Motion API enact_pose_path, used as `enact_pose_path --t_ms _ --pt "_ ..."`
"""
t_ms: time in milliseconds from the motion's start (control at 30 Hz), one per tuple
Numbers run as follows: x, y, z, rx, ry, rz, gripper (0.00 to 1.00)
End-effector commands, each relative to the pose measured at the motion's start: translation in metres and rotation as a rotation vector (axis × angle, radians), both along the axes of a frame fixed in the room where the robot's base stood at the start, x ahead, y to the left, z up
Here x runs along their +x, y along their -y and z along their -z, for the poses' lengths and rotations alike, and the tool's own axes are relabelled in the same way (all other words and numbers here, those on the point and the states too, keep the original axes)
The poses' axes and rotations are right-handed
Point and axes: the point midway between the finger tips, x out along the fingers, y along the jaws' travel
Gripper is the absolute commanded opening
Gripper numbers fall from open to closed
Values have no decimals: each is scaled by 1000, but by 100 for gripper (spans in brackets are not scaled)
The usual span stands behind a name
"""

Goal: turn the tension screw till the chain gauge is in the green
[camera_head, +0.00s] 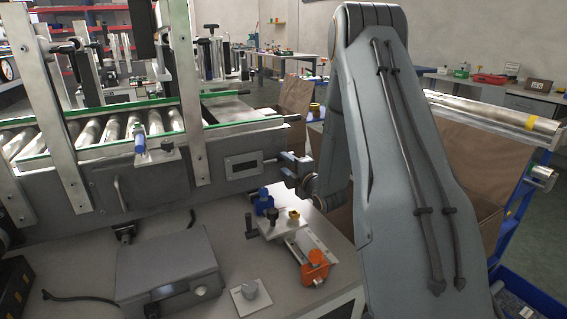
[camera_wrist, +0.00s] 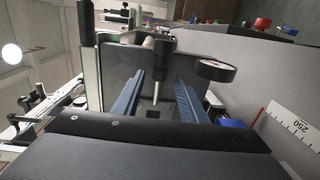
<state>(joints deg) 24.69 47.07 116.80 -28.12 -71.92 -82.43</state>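A thin metal rod that looks like the tension screw (camera_head: 269,161) sticks out beside a framed slot (camera_head: 243,165) in the grey machine side. In the wrist view a pale rod (camera_wrist: 156,90) with a dark upper part stands between my two blue fingers, with gaps on both sides. My gripper (camera_head: 284,161) is at the rod's outer end in the head view; it also shows in the wrist view (camera_wrist: 157,80), open. I cannot pick out the chain gauge for sure. A round dark-rimmed dial (camera_wrist: 216,70) is right of the fingers, its face too oblique to read; no green zone is readable.
A roller conveyor (camera_head: 100,138) with green edges runs above the grey side. Brown boxes stand at the right.

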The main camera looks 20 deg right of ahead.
Motion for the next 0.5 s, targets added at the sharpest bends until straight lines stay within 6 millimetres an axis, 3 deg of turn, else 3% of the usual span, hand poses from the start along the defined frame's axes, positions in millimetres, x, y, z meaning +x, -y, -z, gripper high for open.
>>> enact_pose_path --t_ms 200,500 --pt "22 -1 1 -1 0 0 39" --pt "25 -1 2 0 -1 0 39"
